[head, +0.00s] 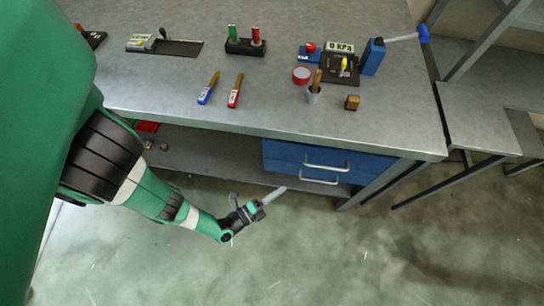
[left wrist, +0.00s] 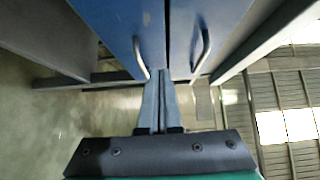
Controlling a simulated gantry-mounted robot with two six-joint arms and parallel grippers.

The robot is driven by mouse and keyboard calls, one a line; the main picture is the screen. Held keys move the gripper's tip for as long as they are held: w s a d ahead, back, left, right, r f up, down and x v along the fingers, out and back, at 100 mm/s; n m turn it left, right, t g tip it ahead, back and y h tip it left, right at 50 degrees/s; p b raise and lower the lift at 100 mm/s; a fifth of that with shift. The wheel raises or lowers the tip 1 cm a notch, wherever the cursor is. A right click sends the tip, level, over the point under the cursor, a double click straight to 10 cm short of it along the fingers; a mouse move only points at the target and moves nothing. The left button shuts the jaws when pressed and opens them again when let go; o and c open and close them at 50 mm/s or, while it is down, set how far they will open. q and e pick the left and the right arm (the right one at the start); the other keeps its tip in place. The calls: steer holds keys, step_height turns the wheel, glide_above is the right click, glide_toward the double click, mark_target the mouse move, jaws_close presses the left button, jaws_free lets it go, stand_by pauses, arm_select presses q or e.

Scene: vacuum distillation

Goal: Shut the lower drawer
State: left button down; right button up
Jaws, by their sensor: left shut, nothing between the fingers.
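The blue drawer cabinet (head: 285,152) hangs under the bench at the right, with an upper silver handle (head: 327,166) and a lower drawer handle (head: 319,181). My left gripper (head: 284,189) is shut and empty in front of the cabinet, to the left of the lower handle. In the left wrist view the shut fingers (left wrist: 161,78) point at the drawer fronts near the seam between two blue panels. One handle (left wrist: 140,58) is left of the fingers and another (left wrist: 201,50) is right. I cannot tell whether the fingertips touch, or how far the lower drawer stands out. My right gripper is out of view.
The grey bench top (head: 190,70) overhangs the cabinet and holds marker pens, a red tape roll (head: 301,75), a pressure gauge (head: 340,47) and other small items. A bench leg (head: 375,182) stands right of the cabinet. The floor in front is clear.

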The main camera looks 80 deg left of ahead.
arm_select(q)
steer(key=shift+v, duration=1.65)
